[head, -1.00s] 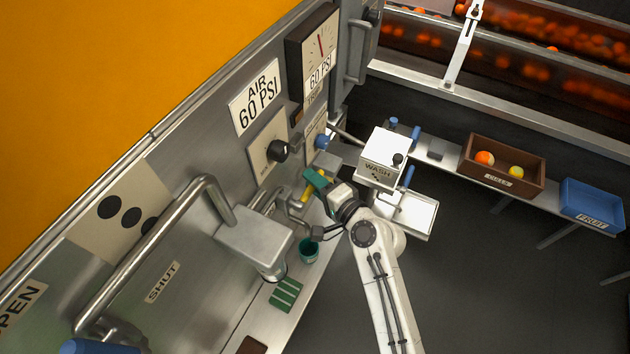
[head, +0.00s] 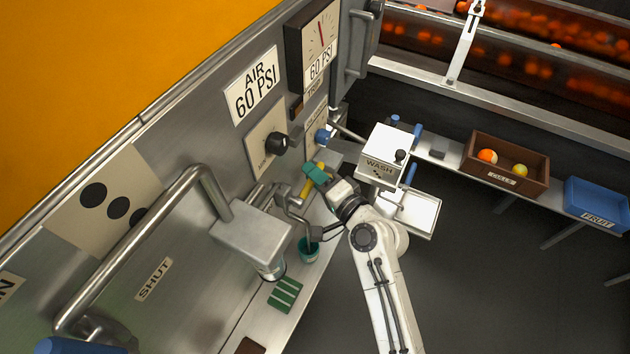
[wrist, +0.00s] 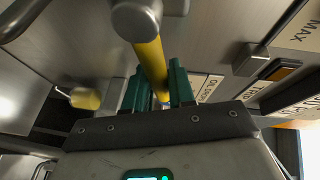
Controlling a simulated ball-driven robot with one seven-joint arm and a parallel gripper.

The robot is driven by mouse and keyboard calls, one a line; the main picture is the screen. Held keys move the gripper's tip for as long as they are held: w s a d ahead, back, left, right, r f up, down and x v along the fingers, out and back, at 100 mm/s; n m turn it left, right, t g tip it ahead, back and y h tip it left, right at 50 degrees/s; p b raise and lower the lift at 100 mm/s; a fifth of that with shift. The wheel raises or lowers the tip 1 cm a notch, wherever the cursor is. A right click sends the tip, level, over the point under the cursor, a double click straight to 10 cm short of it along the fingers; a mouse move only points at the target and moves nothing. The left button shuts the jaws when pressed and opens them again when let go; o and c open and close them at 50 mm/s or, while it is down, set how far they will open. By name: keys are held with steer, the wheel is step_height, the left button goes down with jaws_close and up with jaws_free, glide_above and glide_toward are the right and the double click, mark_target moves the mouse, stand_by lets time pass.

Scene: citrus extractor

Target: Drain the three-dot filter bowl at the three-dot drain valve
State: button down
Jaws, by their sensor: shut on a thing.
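My gripper (head: 313,176) has green fingers and is beside the panel. In the wrist view its fingers (wrist: 158,92) are shut around a yellow lever handle (wrist: 149,62) on a grey metal pivot. The yellow lever also shows in the head view (head: 307,187). A clear bowl (head: 273,270) hangs under a grey housing (head: 252,238); its contents cannot be made out. A teal cup (head: 308,252) stands on the ledge near a metal spout. A plate with large black dots (head: 118,208) is at the left; I cannot tell which valve it marks.
A large bent pipe handle (head: 150,235) crosses the panel at left. A green ribbed block (head: 285,294) lies on the ledge. A white WASH box (head: 382,148) stands right of my gripper. A brown crate (head: 505,178) and blue FRUIT bin (head: 598,205) are farther right.

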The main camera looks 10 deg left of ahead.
mark_target(310, 183)
steer(key=n+b, duration=0.1)
steer(key=b, duration=0.2)
steer(key=r+n+t+b, duration=0.1)
steer(key=n+b, duration=0.1)
steer(key=b, duration=0.1)
steer(key=s+r+n+y+b, duration=0.1)
steer(key=b, duration=0.2)
steer(key=shift+a+n+t, duration=0.2)
steer(key=shift+n+t, duration=0.1)
steer(key=shift+n, duration=0.1)
steer(key=n+b, duration=0.1)
steer(key=b, duration=0.2)
steer(key=s+r+n+y+b, duration=0.1)
steer(key=b, duration=0.2)
steer(key=shift+s+a+r+n+y, duration=0.1)
steer(key=shift+a+r+n+y, duration=0.1)
steer(key=shift+n+y, duration=0.15)
steer(key=n+b, duration=0.1)
steer(key=b, duration=0.1)
steer(key=s+r+n+y+b, duration=0.1)
steer(key=b, duration=0.1)
steer(key=shift+a+r+n, duration=0.15)
steer(key=shift+a+n, duration=0.05)
steer(key=shift+n, duration=0.05)
steer(key=c, duration=1)
jaws_free()
steer(key=shift+r, duration=0.1)
steer(key=shift+c, duration=0.2)
steer(key=shift+d, duration=0.1)
